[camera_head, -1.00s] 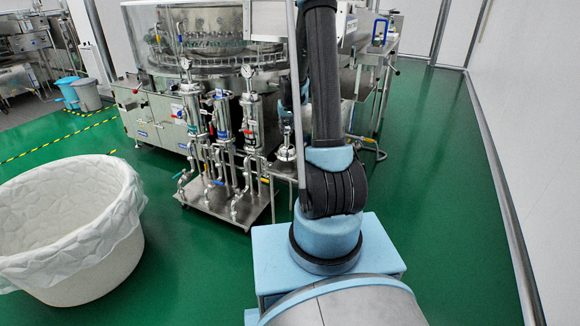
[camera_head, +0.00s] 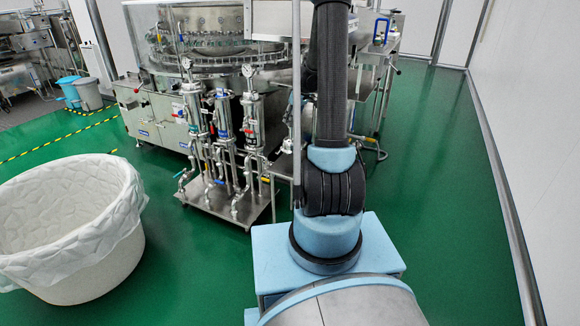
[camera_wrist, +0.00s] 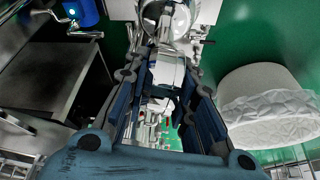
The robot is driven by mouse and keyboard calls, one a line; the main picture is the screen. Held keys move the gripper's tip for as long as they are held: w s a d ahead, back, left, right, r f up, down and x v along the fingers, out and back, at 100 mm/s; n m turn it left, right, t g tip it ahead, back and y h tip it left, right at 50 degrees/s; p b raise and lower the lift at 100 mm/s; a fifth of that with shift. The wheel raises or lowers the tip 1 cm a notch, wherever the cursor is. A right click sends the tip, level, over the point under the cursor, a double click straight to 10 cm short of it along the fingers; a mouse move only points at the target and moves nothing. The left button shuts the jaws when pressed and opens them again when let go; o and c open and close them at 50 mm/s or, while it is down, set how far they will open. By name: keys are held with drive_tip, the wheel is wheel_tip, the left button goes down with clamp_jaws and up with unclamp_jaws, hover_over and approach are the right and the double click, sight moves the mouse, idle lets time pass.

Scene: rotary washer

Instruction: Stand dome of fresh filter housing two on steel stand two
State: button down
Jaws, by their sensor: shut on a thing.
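My gripper (camera_wrist: 167,84) shows in the wrist view, its two dark blue fingers closed on a pale, steel-looking piece (camera_wrist: 167,66). I take this piece to be the filter housing dome; its far end is not clearly separable from the steel parts behind it. In the head view my own arm hides the gripper and the held piece. Three upright steel filter housings stand on a wheeled cart, among them the left one (camera_head: 193,107), the middle one (camera_head: 223,116) and the right one (camera_head: 252,120). I cannot clearly make out steel stand two.
The round washer (camera_head: 205,45) stands behind the cart (camera_head: 222,203). A large white lined bin (camera_head: 125,245) stands at the left and also shows in the wrist view (camera_wrist: 265,120). Green floor (camera_head: 435,180) is open on the right, up to the wall.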

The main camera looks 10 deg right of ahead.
sight(293, 131)
drive_tip(key=shift+s+r+n+g+y, duration=0.2)
drive_tip(key=shift+r+n+g+y, duration=0.1)
drive_tip(key=shift+r+n, duration=0.7)
drive_tip(key=shift+f, duration=5.1)
drive_tip(key=c, duration=1.3)
unclamp_jaws()
